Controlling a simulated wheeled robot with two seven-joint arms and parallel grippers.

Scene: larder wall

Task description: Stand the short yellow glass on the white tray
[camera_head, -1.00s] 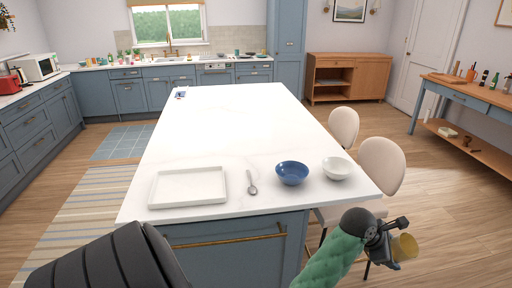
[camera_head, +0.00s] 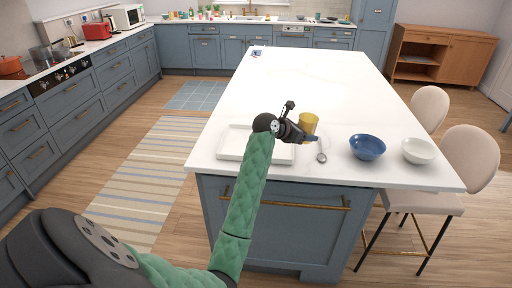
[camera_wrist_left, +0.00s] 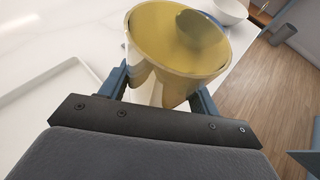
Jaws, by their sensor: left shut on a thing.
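The short yellow glass (camera_head: 308,123) is held by my left gripper (camera_head: 303,136) over the front part of the white island top, just right of the tray in the head view. In the left wrist view the glass (camera_wrist_left: 180,40) sits between the two blue fingers, its round mouth facing the camera. The white tray (camera_head: 228,157) lies flat at the island's front left, partly hidden behind my left arm and wrist. Its edge (camera_wrist_left: 45,78) also shows at the left of the left wrist view. My right gripper is not in view.
A spoon (camera_head: 321,157) lies right of the tray. A blue bowl (camera_head: 367,148) and a white bowl (camera_head: 418,151) stand further right. Two chairs (camera_head: 470,160) stand at the island's right side. The island top behind is mostly clear.

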